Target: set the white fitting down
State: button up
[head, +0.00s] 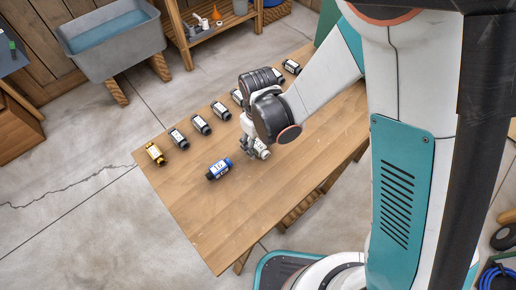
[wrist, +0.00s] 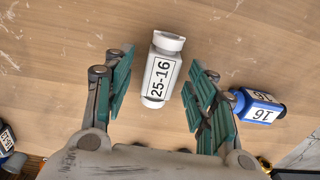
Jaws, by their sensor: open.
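The white fitting (wrist: 161,70) lies on the wooden table between the two fingers of my gripper, with bare wood showing on both sides of it. It carries a label reading 25-16. In the head view the white fitting (head: 259,150) shows just below my gripper (head: 250,147), which partly hides it. My gripper (wrist: 158,84) is open in the wrist view, its green finger pads apart from the fitting.
A blue fitting (head: 219,169) lies to the left; it also shows in the wrist view (wrist: 258,106). A yellow fitting (head: 155,153) and several black ones (head: 201,124) stand in a row along the table's far edge. The table's near part (head: 232,225) is clear.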

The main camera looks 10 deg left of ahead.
jog(key=shift+f, duration=0.65)
jog(key=shift+r, duration=0.1)
jog(key=shift+c, duration=0.6)
grip_shut()
jog(key=shift+r, duration=0.1)
